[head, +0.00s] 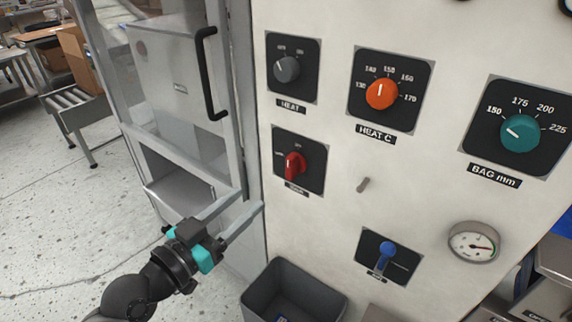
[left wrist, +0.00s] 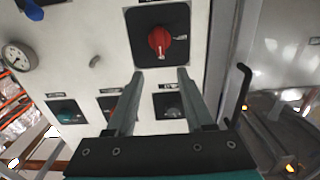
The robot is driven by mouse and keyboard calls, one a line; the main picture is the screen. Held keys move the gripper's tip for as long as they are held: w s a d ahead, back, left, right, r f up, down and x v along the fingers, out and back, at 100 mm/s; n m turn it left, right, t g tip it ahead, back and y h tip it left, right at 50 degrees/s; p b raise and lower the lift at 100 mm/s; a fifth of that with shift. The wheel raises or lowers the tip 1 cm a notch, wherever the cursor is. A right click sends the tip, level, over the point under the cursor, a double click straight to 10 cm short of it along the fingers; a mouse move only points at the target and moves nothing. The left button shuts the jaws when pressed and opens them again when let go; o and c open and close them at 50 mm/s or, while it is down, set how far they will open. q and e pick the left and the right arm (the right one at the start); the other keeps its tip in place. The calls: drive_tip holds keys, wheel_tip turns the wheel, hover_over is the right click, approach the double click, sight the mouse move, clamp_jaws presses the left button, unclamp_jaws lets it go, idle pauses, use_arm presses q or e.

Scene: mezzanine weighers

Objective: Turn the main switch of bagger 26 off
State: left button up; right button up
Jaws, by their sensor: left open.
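The red rotary switch (head: 294,166) sits on a black square plate on the pale panel, below the HEAT dial. Its label and position markings are too small to read surely. It also shows in the left wrist view (left wrist: 160,41), where the panel appears upside down; a pale mark on its knob faces the lower dials there. My left gripper (head: 250,199) is open and empty, below and left of the switch in the head view. Its two fingers point at the panel, apart from the knob. In the left wrist view the switch lies just beyond and between the fingertips. My right gripper is out of view.
The grey HEAT dial (head: 287,69), orange HEAT C dial (head: 382,94), teal BAG mm dial (head: 520,133), blue lever (head: 386,252) and gauge (head: 474,243) share the panel. A guard door with a black handle (head: 207,74) stands left. A grey bin (head: 291,296) sits below.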

sight(288, 165)
use_arm(q)
drive_tip(key=x, duration=1.2)
drive_tip(key=shift+w+d+b, duration=0.2)
drive_tip(key=shift+w+b, duration=0.1)
drive_tip(key=shift+w, duration=0.05)
clamp_jaws()
